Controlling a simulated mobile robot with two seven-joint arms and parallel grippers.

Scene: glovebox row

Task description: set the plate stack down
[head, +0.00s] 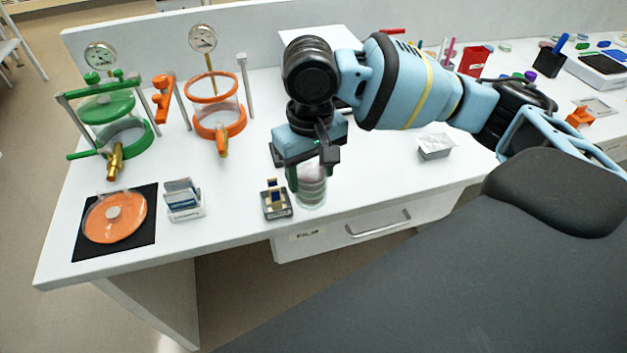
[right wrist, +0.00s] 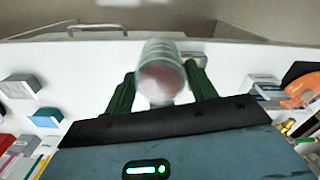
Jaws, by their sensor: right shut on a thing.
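The plate stack (head: 313,188) is a short column of clear round dishes with a pinkish content, near the table's front edge in the head view. My right gripper (head: 308,172) comes down from above and is shut on the stack. In the right wrist view the stack (right wrist: 162,75) sits between the two dark green fingers (right wrist: 162,88). I cannot tell whether its base touches the white table (head: 230,225). The far side of the stack is hidden. My left gripper is not in view.
A small dark holder (head: 276,203) stands just left of the stack. A slide box (head: 184,200) and an orange disc (head: 115,216) on a black mat lie farther left. Green (head: 108,120) and orange (head: 217,118) jars stand behind. A grey box (head: 435,147) is to the right.

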